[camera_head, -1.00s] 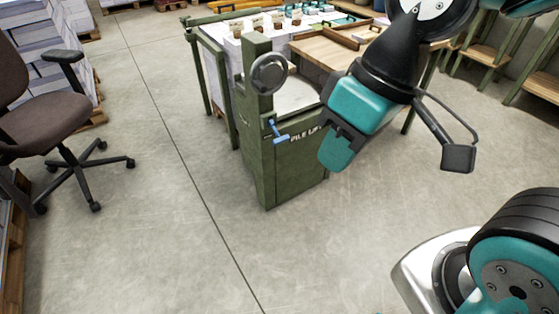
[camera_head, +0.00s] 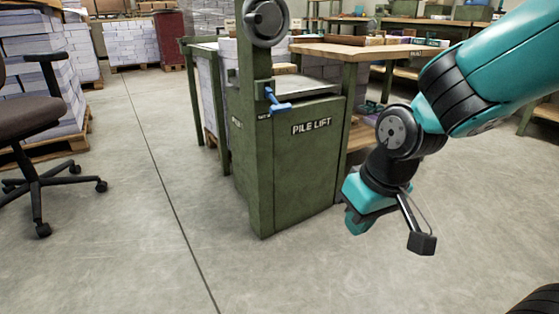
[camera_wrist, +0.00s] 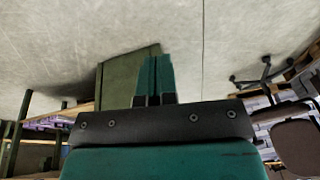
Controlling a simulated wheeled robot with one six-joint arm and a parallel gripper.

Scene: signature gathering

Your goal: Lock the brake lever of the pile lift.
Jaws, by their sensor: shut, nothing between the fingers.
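The pile lift (camera_head: 305,165) is a green cabinet with a tall post on its left side and a white "PILE LIFT" label. Its blue brake lever (camera_head: 276,101) sits on the front near the post, below a grey handwheel (camera_head: 266,20). The lever's free end points down and to the right. My gripper (camera_head: 352,222) hangs low to the right of the lift, apart from the lever. In the wrist view its teal fingers (camera_wrist: 154,78) are together and empty, with the green lift (camera_wrist: 118,75) behind them. The lever is not visible in the wrist view.
An office chair (camera_head: 32,120) stands at the left, before pallets of stacked paper (camera_head: 45,75). A wooden-topped table (camera_head: 350,50) adjoins the lift behind. The concrete floor (camera_head: 130,230) in front and to the left is clear.

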